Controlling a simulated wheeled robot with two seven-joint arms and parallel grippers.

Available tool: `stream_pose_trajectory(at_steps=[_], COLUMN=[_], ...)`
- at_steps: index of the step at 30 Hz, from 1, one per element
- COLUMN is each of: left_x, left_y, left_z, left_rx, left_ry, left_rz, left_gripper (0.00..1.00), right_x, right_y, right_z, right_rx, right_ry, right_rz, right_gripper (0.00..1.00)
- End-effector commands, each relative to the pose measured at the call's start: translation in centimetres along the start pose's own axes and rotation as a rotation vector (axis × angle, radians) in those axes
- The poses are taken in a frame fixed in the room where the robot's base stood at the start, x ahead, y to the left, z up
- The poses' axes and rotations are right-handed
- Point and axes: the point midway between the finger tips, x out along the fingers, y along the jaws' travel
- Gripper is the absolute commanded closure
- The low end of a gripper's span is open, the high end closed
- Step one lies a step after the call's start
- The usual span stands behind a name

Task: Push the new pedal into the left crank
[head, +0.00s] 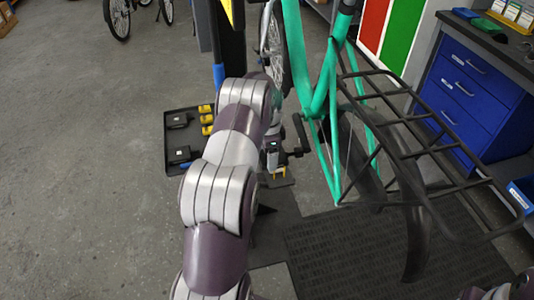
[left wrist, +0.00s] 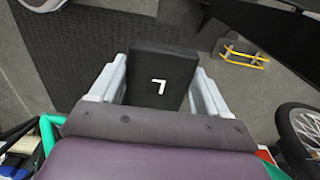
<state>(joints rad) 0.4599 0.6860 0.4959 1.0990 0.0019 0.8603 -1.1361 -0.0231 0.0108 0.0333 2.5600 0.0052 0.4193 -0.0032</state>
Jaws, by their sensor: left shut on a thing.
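My left gripper (left wrist: 157,82) is shut on the new pedal (left wrist: 160,68), a black block with a white L mark, held between its two pale fingers. In the head view my left arm reaches forward to beside the teal bike frame (head: 323,85). The dark left crank (head: 300,128) shows just right of the arm's far end. Dark parts lie close together there, and I cannot tell whether the pedal touches the crank. The crank is not clearly visible in the left wrist view. My right gripper is out of view.
A black tray (head: 171,145) with yellow and black items lies on the floor left of my arm. A small yellow-framed item (left wrist: 245,57) lies on the floor. A black rear rack (head: 435,150) juts right. A blue drawer cabinet (head: 470,90) stands at right.

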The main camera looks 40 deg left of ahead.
Motion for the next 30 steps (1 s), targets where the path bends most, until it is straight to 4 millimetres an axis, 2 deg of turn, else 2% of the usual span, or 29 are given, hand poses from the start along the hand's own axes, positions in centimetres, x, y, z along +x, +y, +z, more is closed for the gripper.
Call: stream_pose_trajectory(at_steps=[21,22,24,30], left_x=[-0.1,0.0,0.0,0.0], left_y=[0.0,0.0,0.0,0.0], left_z=[-1.5,-1.5,-1.5,-1.4], left_rx=[0.0,0.0,0.0,0.0], left_ry=[0.001,0.001,0.001,0.0], left_rz=[-0.002,-0.002,-0.001,-0.001], left_gripper=[0.61,0.17,0.0,0.0], right_x=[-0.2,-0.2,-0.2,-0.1], right_y=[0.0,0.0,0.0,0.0], right_z=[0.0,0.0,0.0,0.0], right_rx=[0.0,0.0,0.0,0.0], right_ry=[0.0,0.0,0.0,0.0], right_rz=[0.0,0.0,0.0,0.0], right_gripper=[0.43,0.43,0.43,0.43])
